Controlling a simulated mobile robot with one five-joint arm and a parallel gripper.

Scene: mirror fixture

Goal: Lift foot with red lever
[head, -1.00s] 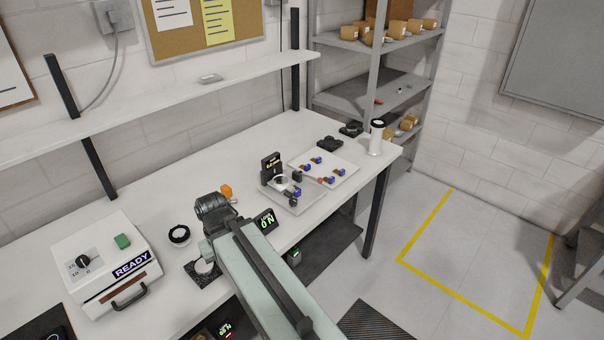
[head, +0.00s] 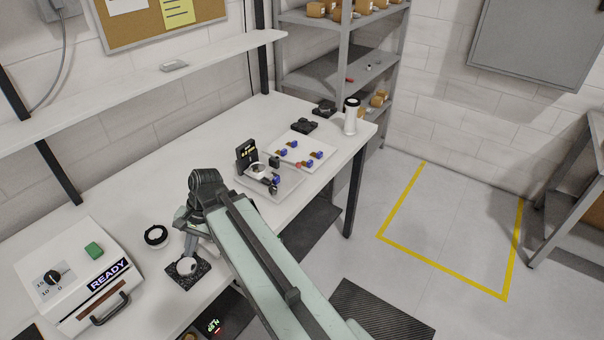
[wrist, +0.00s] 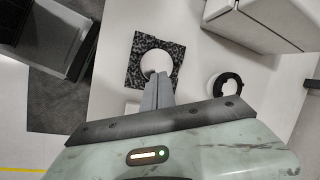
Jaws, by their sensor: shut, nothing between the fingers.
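The fixture (head: 284,191) is a pale plate on the bench in the head view, with a black upright display, a white round part and small dark and blue parts. A small red spot (head: 299,165) shows at its right edge; it may be the red lever, but it is too small to tell. I cannot make out the foot. My gripper (wrist: 158,82) is shut and empty in the wrist view, its tips over the near edge of a white disc on a dark speckled square pad (wrist: 137,82). It is away from the fixture, to its left in the head view.
The pad also shows in the head view (head: 176,281). A black-rimmed ring (head: 157,236) and a white READY box (head: 75,275) stand left of it. A white tray (head: 321,147) with blue parts is behind the fixture. A white cylinder (head: 351,117) stands near the bench's right end.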

